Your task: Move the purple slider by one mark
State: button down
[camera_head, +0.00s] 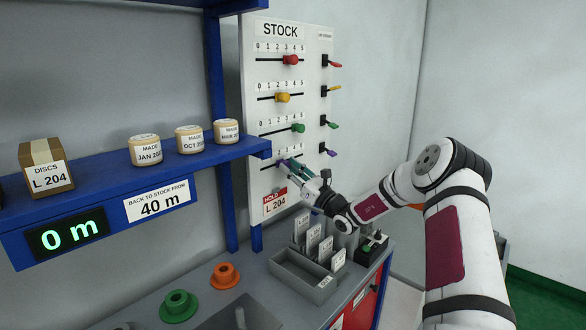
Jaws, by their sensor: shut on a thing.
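The white STOCK board (262,72) stands upright on the wall behind the bench. It has rows of 0 to 5 scales with red (291,59), yellow (283,97) and green (298,128) slider knobs. My gripper (287,166) is at that row, shut on the purple slider (283,163), of which only a little purple shows. Its exact mark cannot be read. A purple lever (331,153) is at the right of the same row.
A blue shelf (110,190) with labelled tape rolls and a DISCS box (46,166) juts out left of my gripper. Below, a grey card tray (300,279), a small switch box (372,247) and green (179,305) and orange (225,275) rings stand on the bench.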

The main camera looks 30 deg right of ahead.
jog(key=c, duration=1.4)
grip_release()
jog(key=shift+o, duration=0.2)
jog(key=v, duration=1.2)
jog(key=shift+f, duration=0.1)
